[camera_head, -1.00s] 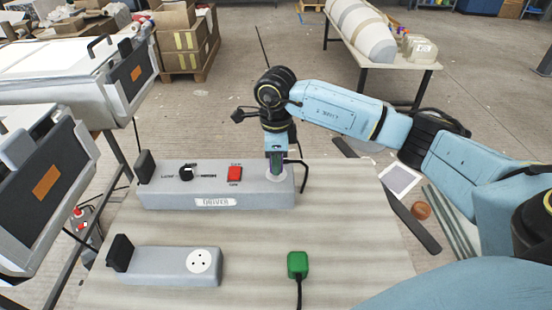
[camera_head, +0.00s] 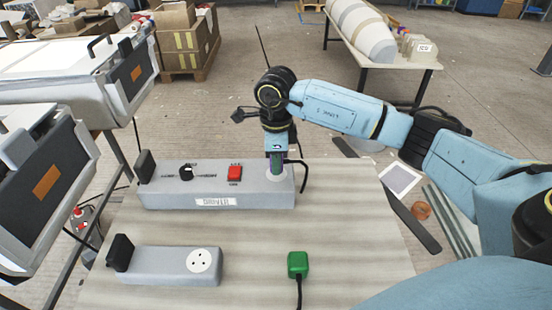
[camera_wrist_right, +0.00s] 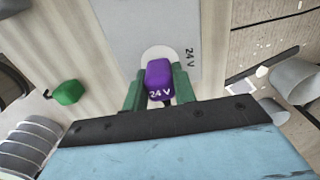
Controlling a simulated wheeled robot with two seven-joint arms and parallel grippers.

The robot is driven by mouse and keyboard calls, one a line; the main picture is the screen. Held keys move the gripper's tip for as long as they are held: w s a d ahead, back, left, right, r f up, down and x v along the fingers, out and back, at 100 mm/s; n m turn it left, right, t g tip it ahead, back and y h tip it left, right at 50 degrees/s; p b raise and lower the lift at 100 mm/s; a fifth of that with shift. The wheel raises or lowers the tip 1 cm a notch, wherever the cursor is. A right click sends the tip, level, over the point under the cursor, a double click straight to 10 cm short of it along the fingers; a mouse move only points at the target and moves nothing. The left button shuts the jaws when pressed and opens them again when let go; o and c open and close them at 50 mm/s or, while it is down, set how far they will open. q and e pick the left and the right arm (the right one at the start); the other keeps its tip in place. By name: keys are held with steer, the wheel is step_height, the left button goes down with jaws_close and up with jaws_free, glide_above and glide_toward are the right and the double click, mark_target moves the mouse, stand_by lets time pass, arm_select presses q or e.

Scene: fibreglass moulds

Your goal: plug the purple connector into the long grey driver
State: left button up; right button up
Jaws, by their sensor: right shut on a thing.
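The long grey driver (camera_head: 215,190) lies on the table, with a black knob and a red switch on its top. My right gripper (camera_head: 276,165) points down at the driver's right end. The connector is over the pale round socket (camera_wrist_right: 150,52) on the driver, beside a 24 V label. Whether it is fully seated, I cannot tell. In the head view the fingers mostly hide the connector. My left gripper is not in view.
A shorter grey box (camera_head: 170,266) with a round white socket stands at the table's front left. A green connector (camera_head: 298,264) with a black cable lies front right. The table (camera_head: 350,225) is clear around it. Large machines stand at the left.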

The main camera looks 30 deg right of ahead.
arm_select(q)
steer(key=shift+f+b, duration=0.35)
arm_select(e)
steer(key=shift+f, duration=0.6)
steer(key=o, duration=1)
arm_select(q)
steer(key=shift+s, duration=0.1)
arm_select(e)
steer(key=shift+r, duration=0.7)
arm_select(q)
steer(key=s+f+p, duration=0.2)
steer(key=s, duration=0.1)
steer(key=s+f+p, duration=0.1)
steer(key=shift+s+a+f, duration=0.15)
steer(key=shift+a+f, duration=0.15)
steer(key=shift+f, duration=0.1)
arm_select(e)
step_height(320, 180, up, 12)
steer(key=shift+r, duration=0.1)
